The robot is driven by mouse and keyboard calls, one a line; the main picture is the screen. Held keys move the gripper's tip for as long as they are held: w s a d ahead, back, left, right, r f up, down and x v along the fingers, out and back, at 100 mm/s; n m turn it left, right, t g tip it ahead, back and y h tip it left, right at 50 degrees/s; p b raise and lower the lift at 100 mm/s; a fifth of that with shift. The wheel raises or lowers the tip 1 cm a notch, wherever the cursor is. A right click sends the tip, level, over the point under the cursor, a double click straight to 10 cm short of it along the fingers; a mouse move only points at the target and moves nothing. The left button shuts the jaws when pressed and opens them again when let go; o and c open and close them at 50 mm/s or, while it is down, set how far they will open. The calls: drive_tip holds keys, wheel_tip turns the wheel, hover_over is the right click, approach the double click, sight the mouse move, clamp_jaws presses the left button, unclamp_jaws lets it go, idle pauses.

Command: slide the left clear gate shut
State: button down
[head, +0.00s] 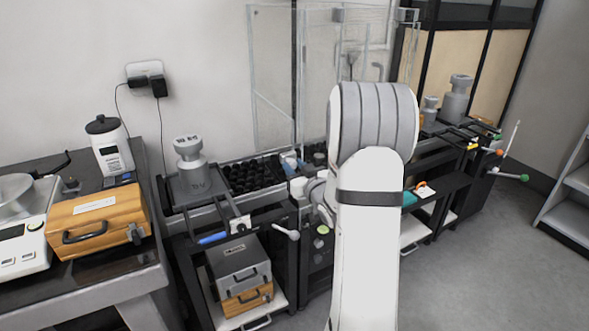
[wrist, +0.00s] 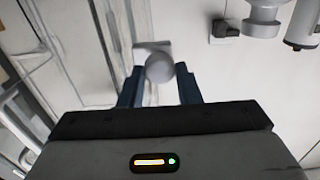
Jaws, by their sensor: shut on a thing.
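In the head view, a clear gate panel (head: 272,75) in a thin frame stands upright against the wall, left of a dark vertical post. More clear panelling (head: 318,60) shows right of the post, partly behind my arm. The knob sits on a small pale plate. How far the gate stands open cannot be told.
A grey weight (head: 194,168) stands on the rail table below the clear panel, beside a black tray (head: 254,176). A wooden case (head: 97,219) and a scale (head: 22,228) are on the left table. Open floor (head: 480,250) lies at right.

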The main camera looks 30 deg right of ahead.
drive_tip(key=shift+s+f, duration=0.1)
drive_tip(key=shift+f, duration=0.3)
drive_tip(key=c, duration=1.3)
unclamp_jaws()
drive_tip(key=shift+o, duration=1.1)
drive_tip(key=shift+r, duration=0.1)
drive_tip(key=s, duration=0.7)
drive_tip(key=shift+s, duration=0.35)
drive_tip(key=shift+d, duration=0.1)
